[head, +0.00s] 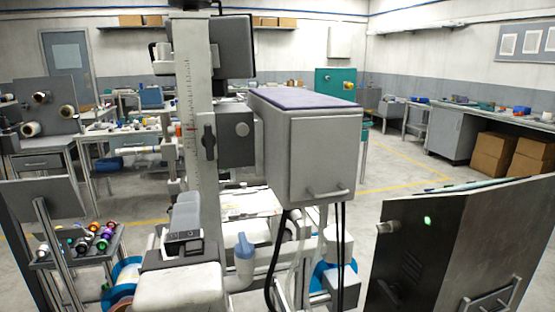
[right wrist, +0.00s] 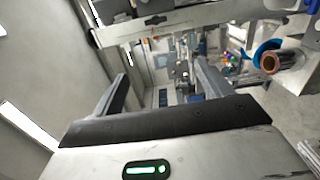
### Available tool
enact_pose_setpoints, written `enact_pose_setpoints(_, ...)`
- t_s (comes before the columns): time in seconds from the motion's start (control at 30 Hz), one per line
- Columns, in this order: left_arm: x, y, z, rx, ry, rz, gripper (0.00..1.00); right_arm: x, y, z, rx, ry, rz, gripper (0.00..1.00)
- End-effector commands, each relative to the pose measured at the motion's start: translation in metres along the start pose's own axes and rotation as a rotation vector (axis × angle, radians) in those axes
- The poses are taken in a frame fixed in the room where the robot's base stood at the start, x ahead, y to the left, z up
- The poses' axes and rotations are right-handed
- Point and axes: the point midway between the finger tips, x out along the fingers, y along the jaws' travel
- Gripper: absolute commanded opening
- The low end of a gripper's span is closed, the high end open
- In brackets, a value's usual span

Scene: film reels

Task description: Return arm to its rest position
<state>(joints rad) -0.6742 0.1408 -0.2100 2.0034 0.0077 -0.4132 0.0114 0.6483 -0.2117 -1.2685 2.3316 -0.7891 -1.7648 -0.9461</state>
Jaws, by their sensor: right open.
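In the right wrist view my right gripper (right wrist: 161,72) is open. Its two dark fingers stand wide apart with nothing between them. Beyond the fingers the room shows at a tilt. A blue-flanged reel with a copper-coloured core (right wrist: 284,61) is at the upper right of that view, apart from the fingers. I cannot make out either gripper in the head view, and my left gripper is not in view.
A tall machine column with a scale (head: 190,125) and a grey box with a purple top (head: 325,155) fill the middle. A dark cabinet (head: 440,255) stands front right. A rack of small coloured reels (head: 85,243) is at left. Open floor (head: 395,165) shows to the right.

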Motion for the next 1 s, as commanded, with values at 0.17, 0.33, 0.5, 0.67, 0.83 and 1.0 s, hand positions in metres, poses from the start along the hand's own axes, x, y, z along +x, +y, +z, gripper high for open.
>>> enact_pose_setpoints(0.17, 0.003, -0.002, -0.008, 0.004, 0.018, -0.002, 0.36, 0.015, -0.028, 0.028, -0.094, -0.076, -0.026, 0.77)
enact_pose_setpoints(0.33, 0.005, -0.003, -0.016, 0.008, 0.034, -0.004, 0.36, 0.028, -0.057, 0.062, -0.196, -0.157, -0.054, 0.77)
enact_pose_setpoints(0.5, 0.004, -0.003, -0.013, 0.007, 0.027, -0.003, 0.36, 0.039, -0.085, 0.105, -0.313, -0.25, -0.086, 0.77)
enact_pose_setpoints(0.67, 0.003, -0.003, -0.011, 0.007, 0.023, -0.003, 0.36, 0.044, -0.107, 0.151, -0.429, -0.342, -0.118, 0.77)
enact_pose_setpoints(0.83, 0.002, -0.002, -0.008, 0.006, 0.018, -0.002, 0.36, 0.044, -0.125, 0.201, -0.545, -0.434, -0.15, 0.77)
enact_pose_setpoints(1.0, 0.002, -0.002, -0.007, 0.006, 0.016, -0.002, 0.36, 0.043, -0.143, 0.237, -0.609, -0.484, -0.192, 0.77)
